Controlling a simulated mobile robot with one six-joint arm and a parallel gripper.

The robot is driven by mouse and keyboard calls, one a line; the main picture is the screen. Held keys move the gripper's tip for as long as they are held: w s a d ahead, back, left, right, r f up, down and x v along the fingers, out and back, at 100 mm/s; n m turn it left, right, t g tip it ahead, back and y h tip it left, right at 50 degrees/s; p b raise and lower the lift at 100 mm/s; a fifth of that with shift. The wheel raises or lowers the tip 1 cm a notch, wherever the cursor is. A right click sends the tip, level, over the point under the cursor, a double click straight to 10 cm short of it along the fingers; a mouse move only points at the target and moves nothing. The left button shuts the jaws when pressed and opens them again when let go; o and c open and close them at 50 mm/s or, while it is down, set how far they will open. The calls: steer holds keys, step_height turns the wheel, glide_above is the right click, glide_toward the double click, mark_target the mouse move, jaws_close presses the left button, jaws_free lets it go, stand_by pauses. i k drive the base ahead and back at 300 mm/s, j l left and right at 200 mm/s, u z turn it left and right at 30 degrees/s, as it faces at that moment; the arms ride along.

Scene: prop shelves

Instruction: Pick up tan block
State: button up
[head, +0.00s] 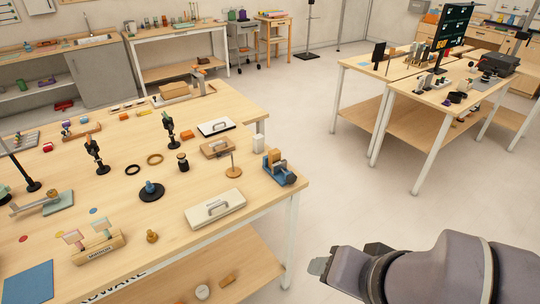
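I cannot tell for certain which thing is the tan block. A tan-orange blocky piece (271,159) sits in a blue vise-like stand (283,178) at the near table's right edge. A small tan piece (227,281) lies on that table's lower shelf. A larger tan block-like box (175,90) is at the table's far end. My gripper (317,267) enters from the lower right, pointing left. It is beyond the table's right edge, apart from all of these. Its fingers are small and partly hidden, so their opening does not show.

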mark_target(274, 155)
steer(key=i, duration=1.55)
steer(key=j+u, duration=0.05)
steer(key=j, duration=0.05)
